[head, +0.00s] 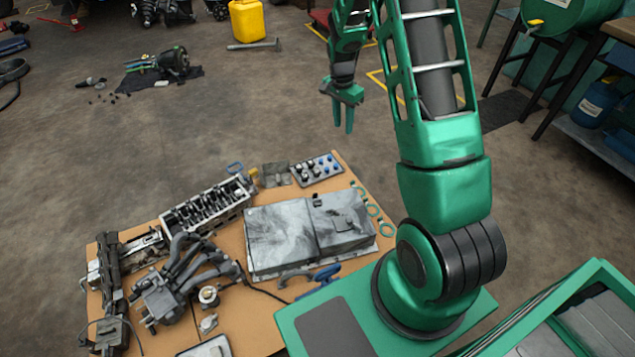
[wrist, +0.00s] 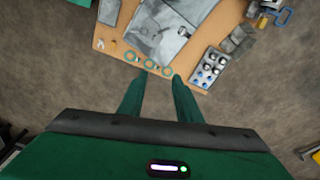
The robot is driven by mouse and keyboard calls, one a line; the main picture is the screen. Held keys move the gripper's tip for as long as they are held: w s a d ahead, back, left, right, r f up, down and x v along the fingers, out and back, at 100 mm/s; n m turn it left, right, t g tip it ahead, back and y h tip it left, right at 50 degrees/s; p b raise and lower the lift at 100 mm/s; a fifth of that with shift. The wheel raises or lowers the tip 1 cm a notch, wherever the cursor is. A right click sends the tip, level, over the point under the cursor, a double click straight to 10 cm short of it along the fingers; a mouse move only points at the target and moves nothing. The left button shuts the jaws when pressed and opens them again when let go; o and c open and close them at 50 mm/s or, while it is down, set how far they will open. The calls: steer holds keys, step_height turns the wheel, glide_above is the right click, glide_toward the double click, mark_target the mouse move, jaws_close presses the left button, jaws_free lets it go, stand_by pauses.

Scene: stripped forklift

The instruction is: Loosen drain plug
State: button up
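A grey metal pan-like part (head: 285,238) lies on the brown board; it also shows at the top of the wrist view (wrist: 152,30). A small dark fitting (head: 316,201) sits at its back edge; I cannot tell whether it is the drain plug. No other drain plug is clearly seen. My gripper (head: 343,130) hangs in the air beyond the board's back right corner, fingers pointing down. In the wrist view my gripper (wrist: 153,76) has its two fingers apart with nothing between them, clear of the pan.
The brown board (head: 345,175) carries a tray of fasteners (head: 317,169), green rings (head: 373,210), a cylinder head (head: 208,205), a manifold (head: 180,280) and a blue-handled tool (head: 322,278). A yellow jug (head: 247,20) stands on the floor behind. The floor beyond the board is mostly open.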

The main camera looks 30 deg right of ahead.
steer(key=w+a+f+m, duration=0.1)
steer(key=w+f, duration=0.2)
steer(key=f, duration=0.5)
steer(key=w+a+f+m, duration=0.1)
steer(key=w+f+m, duration=0.15)
steer(key=f, duration=0.55)
steer(key=m+y, duration=0.1)
steer(key=m, duration=0.1)
glide_toward(317, 201)
steer(key=f, duration=0.7)
steer(key=shift+w+f, duration=0.2)
steer(key=shift+f, duration=0.15)
steer(key=shift+c, duration=0.3)
jaws_close()
